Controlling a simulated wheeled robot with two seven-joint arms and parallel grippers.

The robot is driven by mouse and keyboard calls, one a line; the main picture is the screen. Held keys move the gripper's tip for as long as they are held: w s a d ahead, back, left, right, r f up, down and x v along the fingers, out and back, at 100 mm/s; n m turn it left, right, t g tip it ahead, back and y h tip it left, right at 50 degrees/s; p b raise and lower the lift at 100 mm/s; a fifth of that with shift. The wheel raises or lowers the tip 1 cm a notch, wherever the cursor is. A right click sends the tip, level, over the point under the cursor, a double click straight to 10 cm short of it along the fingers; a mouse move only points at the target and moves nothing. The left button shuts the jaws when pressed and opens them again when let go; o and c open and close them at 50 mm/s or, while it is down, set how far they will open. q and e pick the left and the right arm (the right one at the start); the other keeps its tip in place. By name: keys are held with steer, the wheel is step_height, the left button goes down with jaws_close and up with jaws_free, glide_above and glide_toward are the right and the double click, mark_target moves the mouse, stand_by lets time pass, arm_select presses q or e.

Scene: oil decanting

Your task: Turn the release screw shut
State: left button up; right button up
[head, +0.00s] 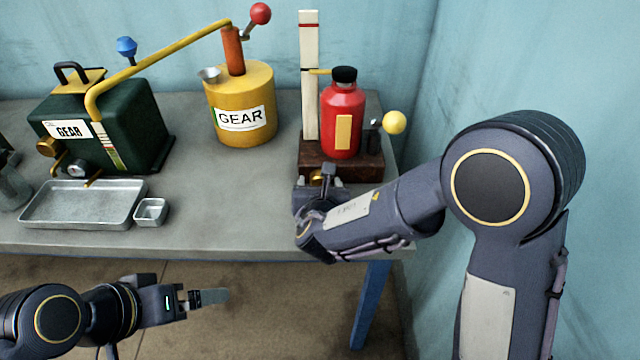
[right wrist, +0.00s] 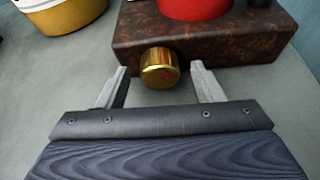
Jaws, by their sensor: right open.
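The release screw is a round brass knob (right wrist: 159,69) on the front face of a dark brown base block (right wrist: 225,40). In the head view the knob (head: 317,177) is partly hidden by my right gripper (head: 318,186). In the right wrist view this gripper (right wrist: 160,80) is open, with one fingertip on each side of the knob and a gap on both sides. The red bottle jack (head: 342,125) stands upright on the block (head: 365,168). My left gripper (head: 207,298) is low at the left, in front of the table and away from the jack; its opening is unclear.
A white post (head: 309,75) and a yellow ball-ended lever (head: 394,123) stand by the jack. A yellow GEAR can (head: 240,110) with a pump is left of it. A green GEAR box (head: 125,125), metal tray (head: 85,205) and small cup (head: 151,212) are further left. The table's middle is clear.

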steer(key=c, duration=1)
steer(key=n+h+p, duration=0.2)
steer(key=n, duration=0.1)
steer(key=shift+s+a+p, duration=0.1)
steer(key=shift+a+p, duration=0.1)
steer(key=shift+p, duration=0.15)
steer(key=shift+f+n+h+p, duration=0.1)
steer(key=shift+n+h+p, duration=0.6)
steer(key=shift+n, duration=0.3)
steer(key=o, duration=1)
